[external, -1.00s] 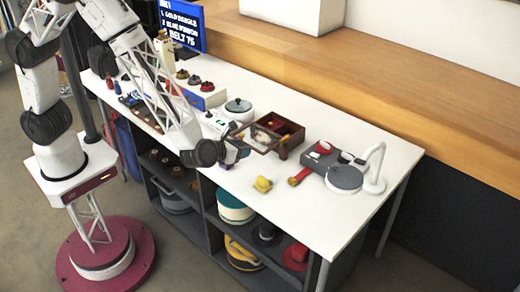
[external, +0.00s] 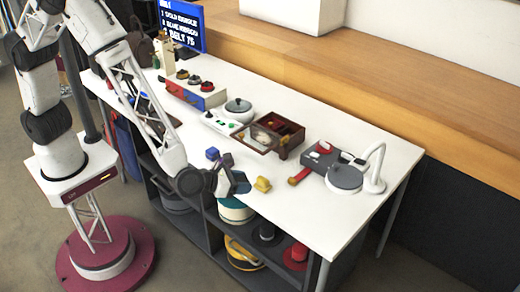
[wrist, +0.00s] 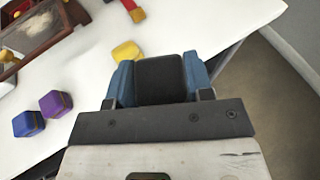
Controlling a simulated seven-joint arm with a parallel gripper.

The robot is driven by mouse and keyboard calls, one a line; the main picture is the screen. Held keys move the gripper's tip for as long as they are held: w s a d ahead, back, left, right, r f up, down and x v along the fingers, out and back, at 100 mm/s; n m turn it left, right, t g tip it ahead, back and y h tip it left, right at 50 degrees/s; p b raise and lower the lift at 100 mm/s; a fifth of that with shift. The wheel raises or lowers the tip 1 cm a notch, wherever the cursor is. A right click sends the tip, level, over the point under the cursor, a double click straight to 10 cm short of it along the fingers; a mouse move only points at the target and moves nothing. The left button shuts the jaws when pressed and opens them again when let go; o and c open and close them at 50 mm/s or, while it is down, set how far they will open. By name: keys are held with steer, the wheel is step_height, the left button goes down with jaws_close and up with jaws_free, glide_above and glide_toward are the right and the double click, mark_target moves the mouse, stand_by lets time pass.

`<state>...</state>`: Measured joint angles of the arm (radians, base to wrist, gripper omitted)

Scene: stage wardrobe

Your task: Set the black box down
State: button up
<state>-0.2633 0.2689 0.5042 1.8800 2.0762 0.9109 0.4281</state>
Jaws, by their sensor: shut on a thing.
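The black box (wrist: 160,80) is between the two blue fingers of my gripper (wrist: 160,82) in the wrist view. My gripper is shut on it, with a finger against each side. In the external view my gripper (external: 238,182) is low by the front edge of the white table (external: 325,222), left of a yellow block (external: 262,185). The box cannot be made out clearly there. I cannot tell whether it touches the tabletop.
A blue block (wrist: 28,124) and a purple block (wrist: 56,104) stand left of my gripper. The yellow block also shows in the wrist view (wrist: 127,51). An open wooden case (external: 290,146), a red-and-yellow piece (external: 299,176) and a grey lamp device (external: 345,178) stand farther back.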

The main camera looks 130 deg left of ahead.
steer(key=w+d+m+t+h, duration=0.2)
steer(key=w+d, duration=0.3)
steer(key=d, duration=0.6)
steer(key=w+d+f+m+t+h, duration=0.1)
steer(key=w+d+m+t+h, duration=0.1)
steer(key=d, duration=0.9)
steer(key=w+d+f+m+t+h, duration=0.1)
steer(key=w+d+m+t+h, duration=0.1)
steer(key=w+d+m+h, duration=0.2)
steer(key=w+d+m, duration=0.1)
steer(key=w+d, duration=0.2)
steer(key=d, duration=0.4)
steer(key=shift+w+f+m+t, duration=0.15)
steer(key=shift+w+m+t, duration=0.15)
steer(key=shift+a, duration=0.15)
steer(key=s+a+r+n+g+y, duration=0.1)
steer(key=s+a+n+g+y, duration=0.2)
steer(key=a, duration=0.9)
steer(key=s+a+r+n+g+y, duration=0.1)
steer(key=s+a+n+y, duration=0.4)
steer(key=a, duration=0.7)
steer(key=s+a+n+g+y, duration=0.1)
steer(key=s+a+n+g, duration=0.4)
steer(key=s+a, duration=1.3)
steer(key=a+g, duration=0.2)
steer(key=shift+s+r+n+g, duration=0.35)
steer(key=shift+r+n+g, duration=0.05)
